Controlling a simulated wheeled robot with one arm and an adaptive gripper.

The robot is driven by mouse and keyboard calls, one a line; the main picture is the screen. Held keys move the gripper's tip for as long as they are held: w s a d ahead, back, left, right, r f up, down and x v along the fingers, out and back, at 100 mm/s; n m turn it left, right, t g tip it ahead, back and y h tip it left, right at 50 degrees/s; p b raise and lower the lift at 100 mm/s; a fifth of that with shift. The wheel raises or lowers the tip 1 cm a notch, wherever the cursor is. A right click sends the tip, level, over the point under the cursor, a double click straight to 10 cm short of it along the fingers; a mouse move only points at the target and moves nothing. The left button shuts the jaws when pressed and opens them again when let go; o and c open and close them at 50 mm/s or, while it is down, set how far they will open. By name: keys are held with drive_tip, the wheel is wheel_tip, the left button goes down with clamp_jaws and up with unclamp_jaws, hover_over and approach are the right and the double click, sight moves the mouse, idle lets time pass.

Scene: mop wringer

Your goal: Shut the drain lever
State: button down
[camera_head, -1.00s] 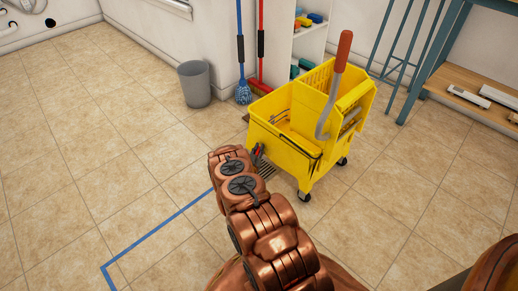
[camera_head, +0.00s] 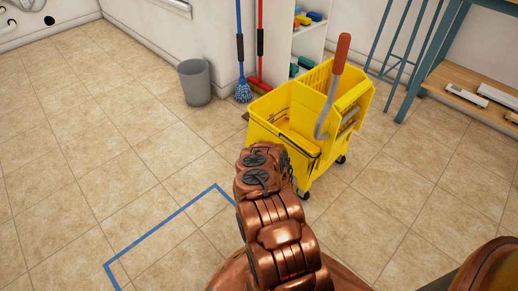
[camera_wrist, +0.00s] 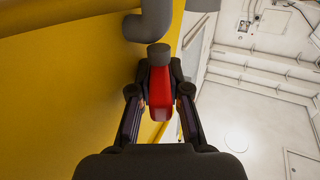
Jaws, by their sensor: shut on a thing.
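The yellow mop bucket (camera_head: 277,137) stands on the tiled floor, with its wringer on top. In the wrist view the bucket's yellow wall (camera_wrist: 60,80) fills the left side. A grey drain pipe elbow (camera_wrist: 145,25) is at the top of that view. The red drain lever (camera_wrist: 160,92) hangs from a dark round hub just below the elbow. My gripper (camera_wrist: 158,104) has one finger on each side of the lever and is shut on it. In the head view my copper arm hides the gripper, the lever and the drain.
The wringer's red-tipped handle (camera_head: 341,52) rises above the bucket. A grey bin (camera_head: 195,82), a blue mop (camera_head: 243,91) and a red broom (camera_head: 259,84) stand behind. A blue workbench (camera_head: 445,45) is at the right. Blue tape (camera_head: 160,226) marks the floor; the left floor is clear.

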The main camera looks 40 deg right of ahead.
drive_tip(key=shift+d+n+t+y+b, duration=0.15)
drive_tip(key=shift+n+t+y+b, duration=0.65)
drive_tip(key=shift+n+y, duration=0.9)
drive_tip(key=shift+y, duration=1.1)
drive_tip(key=shift+n+b, duration=0.3)
drive_tip(key=c, duration=1.4)
unclamp_jaws()
drive_tip(key=s+a, duration=0.1)
drive_tip(key=s, duration=1.1)
drive_tip(key=shift+a, duration=0.4)
drive_tip(key=shift+r, duration=0.1)
